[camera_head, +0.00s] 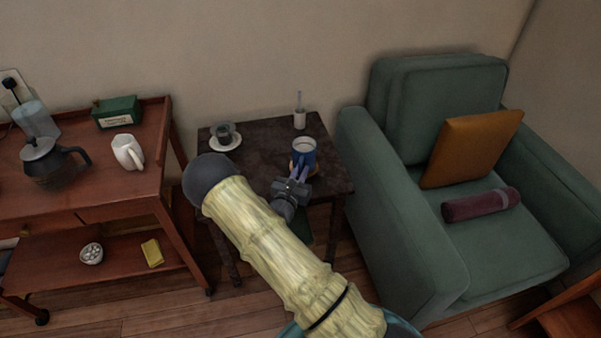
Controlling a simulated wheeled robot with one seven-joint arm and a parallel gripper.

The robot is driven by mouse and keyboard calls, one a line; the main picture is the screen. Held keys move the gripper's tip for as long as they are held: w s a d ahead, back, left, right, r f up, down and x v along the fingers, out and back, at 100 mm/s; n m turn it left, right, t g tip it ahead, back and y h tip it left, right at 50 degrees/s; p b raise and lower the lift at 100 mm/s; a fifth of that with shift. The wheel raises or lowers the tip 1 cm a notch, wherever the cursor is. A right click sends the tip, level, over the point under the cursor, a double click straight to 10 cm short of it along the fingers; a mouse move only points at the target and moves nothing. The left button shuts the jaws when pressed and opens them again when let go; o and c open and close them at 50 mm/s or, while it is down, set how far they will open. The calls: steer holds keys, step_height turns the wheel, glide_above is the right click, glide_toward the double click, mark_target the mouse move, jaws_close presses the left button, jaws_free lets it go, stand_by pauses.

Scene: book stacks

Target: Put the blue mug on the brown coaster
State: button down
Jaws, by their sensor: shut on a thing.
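The blue mug (309,158) is upright at the front right of the small dark side table, with a pale inside showing. My gripper (300,172) is shut on the near side of the mug. An edge of the brown coaster (291,165) shows just left of and below the mug. The mug covers most of the coaster. I cannot tell whether the mug's base touches the coaster or is held just above it.
The dark side table (262,158) also bears a cup on a saucer (226,142) and a small white holder (299,119). A green armchair (405,230) stands close at right. A wooden cart (85,185) at left holds a white mug (127,152) and a coffee pot (45,158).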

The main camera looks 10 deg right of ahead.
steer(key=c, duration=1.4)
jaws_free()
steer(key=shift+c, duration=0.2)
steer(key=shift+w+a, duration=0.1)
steer(key=shift+d+r, duration=0.1)
steer(key=shift+d, duration=0.1)
steer(key=p+v, duration=0.2)
steer(key=v, duration=1)
steer(key=shift+a, duration=0.15)
